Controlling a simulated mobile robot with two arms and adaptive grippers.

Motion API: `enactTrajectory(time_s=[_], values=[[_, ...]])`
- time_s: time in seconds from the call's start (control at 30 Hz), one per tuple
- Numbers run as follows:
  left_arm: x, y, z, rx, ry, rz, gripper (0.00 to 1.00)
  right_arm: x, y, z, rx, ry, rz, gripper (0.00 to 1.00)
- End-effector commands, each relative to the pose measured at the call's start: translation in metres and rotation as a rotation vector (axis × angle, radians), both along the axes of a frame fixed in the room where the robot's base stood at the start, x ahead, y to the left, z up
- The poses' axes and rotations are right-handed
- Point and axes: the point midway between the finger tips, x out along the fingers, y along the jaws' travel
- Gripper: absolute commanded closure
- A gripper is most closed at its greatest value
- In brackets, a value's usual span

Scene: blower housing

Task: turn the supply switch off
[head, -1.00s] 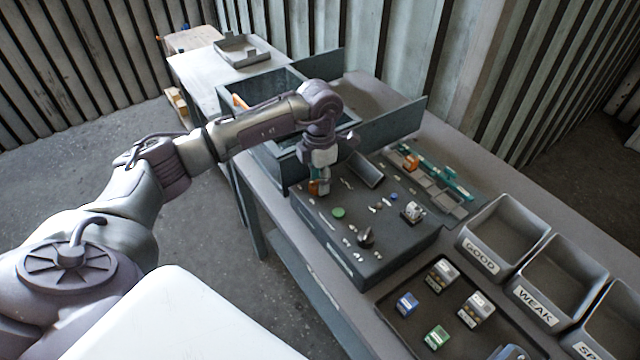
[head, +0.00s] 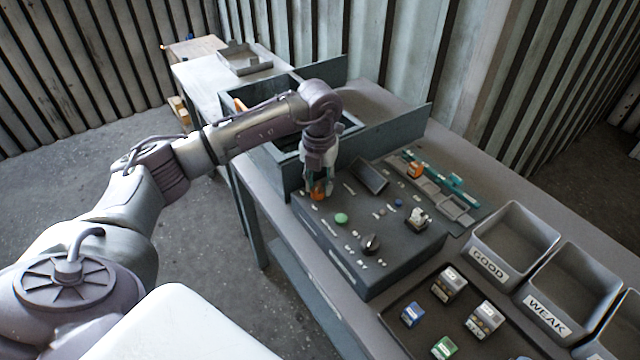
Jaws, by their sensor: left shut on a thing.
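The dark control panel (head: 365,275) lies on the bench in the head view. At its far left corner is an orange switch handle (head: 318,195), which I take for the supply switch; its label is too small to read. My left gripper (head: 317,188) points down at it and is shut on it. The fingers hide part of the handle, so I cannot tell its exact position. A green button (head: 341,218) and a dark knob (head: 371,243) sit nearer on the panel. My right gripper is not in view.
A dark walled housing (head: 390,135) stands behind the panel. Bins labelled GOOD (head: 488,264) and WEAK (head: 545,312) are at the right. A tray (head: 410,345) with several small blocks lies in front. A rail with teal parts (head: 455,183) lies behind the panel.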

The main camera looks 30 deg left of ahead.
Motion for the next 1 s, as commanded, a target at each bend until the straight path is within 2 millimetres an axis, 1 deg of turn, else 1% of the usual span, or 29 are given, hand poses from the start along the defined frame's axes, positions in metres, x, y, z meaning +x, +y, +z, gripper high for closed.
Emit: enactTrajectory(time_s=[0.3,0.77,0.8,0.93,1.0], values=[[-0.0002,0.0011,0.0001,0.000,-0.001,0.096,1.00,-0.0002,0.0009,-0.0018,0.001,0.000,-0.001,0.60],[-0.0002,0.0013,0.0003,-0.001,-0.001,0.110,1.00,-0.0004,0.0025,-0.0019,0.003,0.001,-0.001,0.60],[-0.0002,0.0013,0.0002,-0.001,-0.001,0.110,0.64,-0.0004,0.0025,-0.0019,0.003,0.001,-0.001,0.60],[-0.0002,0.0013,0.0003,-0.001,-0.001,0.109,0.42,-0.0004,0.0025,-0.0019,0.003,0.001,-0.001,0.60],[-0.0003,0.0013,0.0002,-0.001,-0.001,0.109,0.41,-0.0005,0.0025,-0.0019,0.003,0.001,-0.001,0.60]])
